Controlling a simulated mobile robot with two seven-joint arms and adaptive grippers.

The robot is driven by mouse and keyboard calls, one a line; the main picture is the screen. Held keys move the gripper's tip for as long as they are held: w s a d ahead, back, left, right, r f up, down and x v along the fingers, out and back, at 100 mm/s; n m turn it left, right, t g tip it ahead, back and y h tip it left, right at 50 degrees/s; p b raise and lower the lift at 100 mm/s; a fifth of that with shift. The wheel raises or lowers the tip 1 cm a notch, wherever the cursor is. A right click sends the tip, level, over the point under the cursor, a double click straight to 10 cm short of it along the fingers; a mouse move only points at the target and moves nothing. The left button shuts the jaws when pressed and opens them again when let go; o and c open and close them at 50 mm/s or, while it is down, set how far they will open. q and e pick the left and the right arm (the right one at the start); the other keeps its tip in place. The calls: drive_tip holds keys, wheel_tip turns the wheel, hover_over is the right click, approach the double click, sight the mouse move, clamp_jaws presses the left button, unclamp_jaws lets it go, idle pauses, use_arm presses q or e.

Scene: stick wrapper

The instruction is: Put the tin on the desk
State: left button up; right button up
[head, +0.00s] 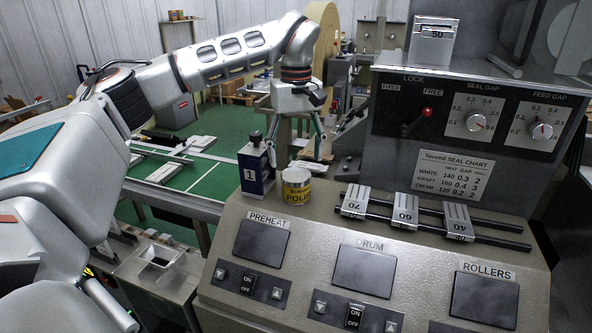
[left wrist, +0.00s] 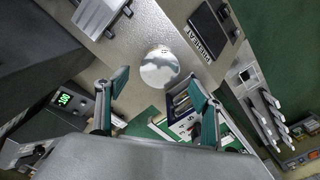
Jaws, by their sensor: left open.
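The tin (head: 296,187), with a yellow label reading "POLI", stands upright on the top ledge of the grey machine console (head: 330,205). Its silvery round lid (left wrist: 159,67) shows in the left wrist view. My left gripper (head: 297,135) is open and empty above the tin, fingers pointing down. In the left wrist view the fingertips of my left gripper (left wrist: 158,87) are apart, with the lid just beyond the gap between them. A green-topped work surface (head: 205,172) lies left of the console; I cannot tell whether it is the desk. My right gripper is not in view.
A blue box marked 1 (head: 256,170) stands close left of the tin. Numbered sliding blocks (head: 355,201) sit on rails to its right. The machine's upright panel (head: 470,120) rises behind. Rulers and strips (head: 170,165) lie on the green surface.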

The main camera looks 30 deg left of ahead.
sight(296, 174)
use_arm(q)
wheel_tip(296, 174, up, 6)
drive_tip(key=shift+f, duration=0.1)
drive_tip(key=shift+f, duration=0.1)
idle(0.6)
